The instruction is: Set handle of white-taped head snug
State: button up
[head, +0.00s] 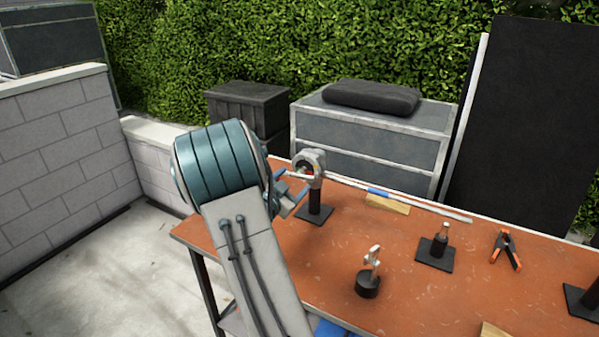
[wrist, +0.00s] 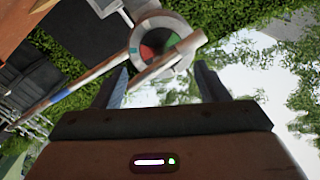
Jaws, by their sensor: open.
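A pale grey grip head (head: 313,160) stands on a black post with a square base, near the back left of the orange table. It also shows in the wrist view (wrist: 142,42), as a pale ring with red and green inside. I cannot make out white tape on it. Its pale bar handle (wrist: 168,64) slants across the gap near my fingertips; contact cannot be told. My gripper (wrist: 161,68) is open, with one finger on each side of the gap. In the head view my gripper (head: 287,189) is just left of the head, partly hidden by my arm.
A thin rod with a blue band (head: 380,192) runs right from near the head, above a wooden wedge (head: 388,205). A small fitting on a round black base (head: 368,285), a square-based stand (head: 437,250) and an orange-tipped clamp (head: 507,250) stand on the orange table (head: 330,260).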

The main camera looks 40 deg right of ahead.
aim_at(297, 177)
jog(key=shift+p+x, duration=0.4)
jog(key=shift+x, duration=2)
